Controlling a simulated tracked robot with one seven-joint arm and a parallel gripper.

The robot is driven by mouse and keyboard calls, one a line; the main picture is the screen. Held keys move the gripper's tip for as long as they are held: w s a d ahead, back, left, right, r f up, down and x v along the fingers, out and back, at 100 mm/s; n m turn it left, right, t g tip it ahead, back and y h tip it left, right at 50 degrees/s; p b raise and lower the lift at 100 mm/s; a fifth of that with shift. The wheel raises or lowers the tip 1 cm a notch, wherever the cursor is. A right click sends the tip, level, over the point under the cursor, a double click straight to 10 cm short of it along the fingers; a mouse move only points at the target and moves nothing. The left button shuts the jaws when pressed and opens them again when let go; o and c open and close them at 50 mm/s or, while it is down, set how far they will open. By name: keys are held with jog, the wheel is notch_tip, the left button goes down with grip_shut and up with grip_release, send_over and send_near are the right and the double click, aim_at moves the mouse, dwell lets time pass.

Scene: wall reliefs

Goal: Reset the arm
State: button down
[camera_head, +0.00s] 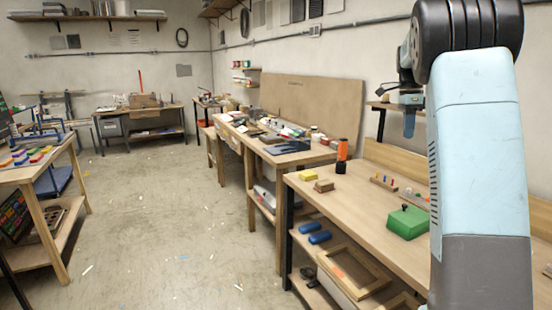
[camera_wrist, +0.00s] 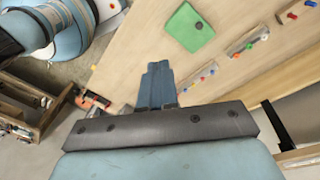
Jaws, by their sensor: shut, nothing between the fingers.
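My gripper (camera_wrist: 157,85) is shut and empty in the wrist view, its blue-grey fingers together over the wooden workbench. In the head view my gripper (camera_head: 409,122) hangs fingers down above the right workbench (camera_head: 370,207), partly beside my large light-blue arm link. My arm fills the right side of the head view and hides part of the bench.
On the right bench are a green box (camera_head: 408,222), an orange-and-black bottle (camera_head: 342,155), a yellow block (camera_head: 307,175) and a rail with coloured pegs (camera_head: 384,183). Another table (camera_head: 40,172) stands at left. The floor (camera_head: 165,215) between is open, with small scraps.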

jog(key=s+a+r+n+t, duration=0.1)
jog(key=s+a+n, duration=0.3)
jog(key=s, duration=0.3)
jog(key=s+a+r+n+t+y, duration=0.1)
jog(key=s+a+n+t, duration=0.1)
jog(key=s+a+n, duration=0.4)
jog(key=s+a+r+n+t, duration=0.1)
jog(key=s+a+n, duration=0.15)
jog(key=s, duration=0.55)
jog(key=s+a+f+n+t, duration=0.1)
jog(key=s+f+n, duration=0.3)
jog(key=s, duration=0.4)
jog(key=s+a+f+n+t, duration=0.2)
jog(key=s+a+f+n, duration=0.1)
jog(key=s, duration=0.5)
jog(key=shift+s+f+n, duration=0.15)
jog(key=shift+f+n, duration=0.4)
jog(key=shift+f, duration=0.15)
